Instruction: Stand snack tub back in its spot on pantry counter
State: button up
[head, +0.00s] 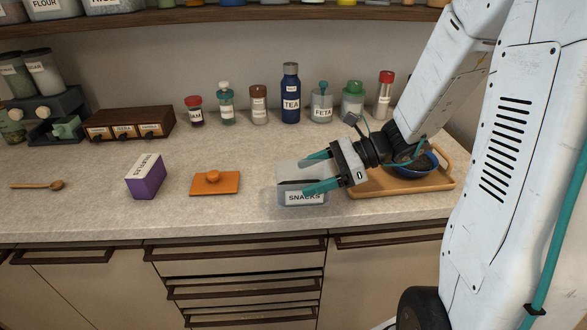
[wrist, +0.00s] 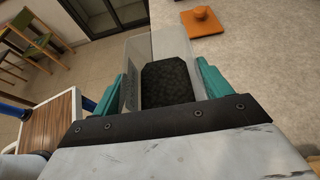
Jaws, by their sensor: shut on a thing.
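The snack tub (head: 302,198) is a clear box with a white SNACKS label, at the front edge of the pantry counter (head: 235,215) in the head view. My gripper (head: 318,172) is shut on it, with teal fingers along its sides. In the wrist view the tub (wrist: 158,48) sits between the two teal fingers (wrist: 160,85), with dark contents inside. The tub looks upright. I cannot tell whether its base touches the counter.
An orange board (head: 215,182) and a purple box (head: 146,178) lie to the left. A wooden tray (head: 375,185) with a blue bowl (head: 415,168) is close on the right. Several jars and a blue TEA bottle (head: 290,95) line the back. Counter behind the tub is clear.

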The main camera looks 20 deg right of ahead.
jog(key=w, duration=0.7)
jog(key=w+f, duration=0.1)
jog(key=w, duration=0.2)
jog(key=shift+w+d, duration=0.15)
jog(key=shift+d, duration=0.15)
jog(key=shift+w+f, duration=0.25)
jog(key=shift+f, duration=1.5)
jog(key=o, duration=1.1)
jog(key=shift+f, duration=0.15)
jog(key=shift+c, duration=0.2)
